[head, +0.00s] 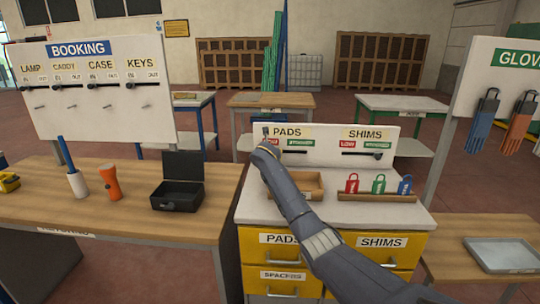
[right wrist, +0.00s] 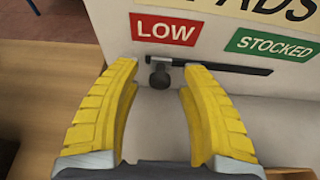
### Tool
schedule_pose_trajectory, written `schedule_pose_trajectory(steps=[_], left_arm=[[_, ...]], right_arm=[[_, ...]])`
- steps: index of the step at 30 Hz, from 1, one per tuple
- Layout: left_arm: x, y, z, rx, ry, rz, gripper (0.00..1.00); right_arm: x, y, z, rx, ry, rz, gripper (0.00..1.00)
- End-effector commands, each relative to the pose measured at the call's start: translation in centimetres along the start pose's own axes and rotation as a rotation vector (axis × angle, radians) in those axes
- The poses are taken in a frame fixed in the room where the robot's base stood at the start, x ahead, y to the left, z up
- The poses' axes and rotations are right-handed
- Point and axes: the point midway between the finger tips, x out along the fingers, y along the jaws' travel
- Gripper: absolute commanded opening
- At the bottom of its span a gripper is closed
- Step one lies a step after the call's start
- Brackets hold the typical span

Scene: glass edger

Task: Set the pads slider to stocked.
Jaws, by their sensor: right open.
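The pads slider knob (right wrist: 160,76) is a small dark knob at the left end of a black slot, under the red LOW label (right wrist: 166,30). The green STOCKED label (right wrist: 272,44) is above the slot's right part. My right gripper (right wrist: 160,70) is open, with one yellow finger on each side of the knob and gaps between. In the head view my right arm reaches up to the left part of the white PADS and SHIMS board (head: 325,133) and hides the pads knob. My left gripper is not in view.
The shims slider (head: 376,155) has its knob at the right of its slot. Below the board are a wooden tray (head: 308,194) and several colored tags on a rack (head: 375,197). A black box (head: 178,195) stands on the left table.

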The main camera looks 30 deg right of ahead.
Motion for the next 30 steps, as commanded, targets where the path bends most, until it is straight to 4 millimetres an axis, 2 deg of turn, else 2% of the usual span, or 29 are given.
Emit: schedule_pose_trajectory(steps=[12,13,24,25,30], left_arm=[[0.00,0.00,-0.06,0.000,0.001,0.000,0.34],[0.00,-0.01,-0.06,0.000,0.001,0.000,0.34],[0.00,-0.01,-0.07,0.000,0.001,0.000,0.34],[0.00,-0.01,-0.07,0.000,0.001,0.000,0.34],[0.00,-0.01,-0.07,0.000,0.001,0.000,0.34]], right_arm=[[0.34,-0.02,-0.03,0.000,0.000,0.000,0.43],[0.34,-0.02,-0.03,0.000,0.000,0.000,0.45],[0.33,-0.02,-0.03,0.000,0.000,0.000,0.02],[0.32,-0.02,-0.03,0.000,0.000,0.000,0.00],[0.31,-0.02,0.02,0.000,0.000,0.000,0.00]])
